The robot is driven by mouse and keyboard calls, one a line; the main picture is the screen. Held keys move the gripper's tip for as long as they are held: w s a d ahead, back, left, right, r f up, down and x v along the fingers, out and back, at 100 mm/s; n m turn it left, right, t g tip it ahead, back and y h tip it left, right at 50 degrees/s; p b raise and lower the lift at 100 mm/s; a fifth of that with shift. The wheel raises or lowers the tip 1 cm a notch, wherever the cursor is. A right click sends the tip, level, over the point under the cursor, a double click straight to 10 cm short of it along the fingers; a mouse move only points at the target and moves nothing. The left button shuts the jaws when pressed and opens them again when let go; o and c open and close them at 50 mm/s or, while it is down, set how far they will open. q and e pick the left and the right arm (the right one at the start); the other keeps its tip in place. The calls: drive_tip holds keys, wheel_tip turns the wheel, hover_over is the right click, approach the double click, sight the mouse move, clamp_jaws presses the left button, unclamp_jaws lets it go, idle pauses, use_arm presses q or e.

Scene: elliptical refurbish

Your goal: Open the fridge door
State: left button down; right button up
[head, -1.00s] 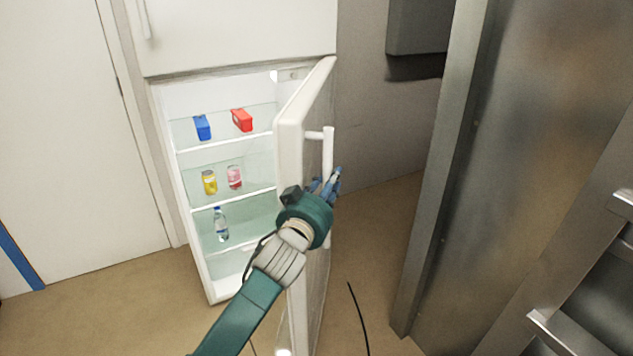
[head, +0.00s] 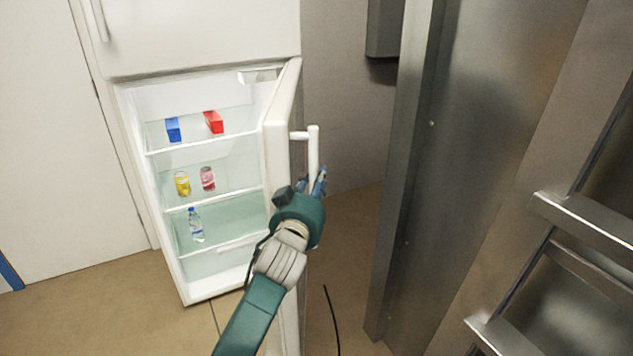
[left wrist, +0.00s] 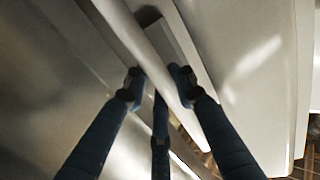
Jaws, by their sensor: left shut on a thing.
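The white fridge door (head: 280,140) stands wide open, swung out to the right and seen nearly edge-on in the head view. Its white bar handle (head: 313,147) is on the outer face. My left gripper (head: 318,184) is at the lower part of the handle, shut on it. In the left wrist view the gripper's blue fingers (left wrist: 158,82) sit on both sides of the pale handle bar (left wrist: 165,60). The fridge interior (head: 210,155) is exposed. The lower part of the door is partly hidden by my left arm. My right gripper is not in view.
Shelves hold a blue box (head: 173,130), a red box (head: 214,122), a yellow can (head: 182,184), a pink can (head: 208,178) and a bottle (head: 195,225). A tall metal cabinet (head: 480,150) stands close on the right. Floor (head: 90,310) is clear at front left.

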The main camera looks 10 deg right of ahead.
use_arm(q)
drive_tip(key=c, duration=1.5)
unclamp_jaws()
drive_tip(key=shift+w+r, duration=0.1)
drive_tip(key=shift+r, duration=0.05)
drive_tip(key=shift+o, duration=0.2)
drive_tip(key=shift+a, duration=0.1)
drive_tip(key=v, duration=1.2)
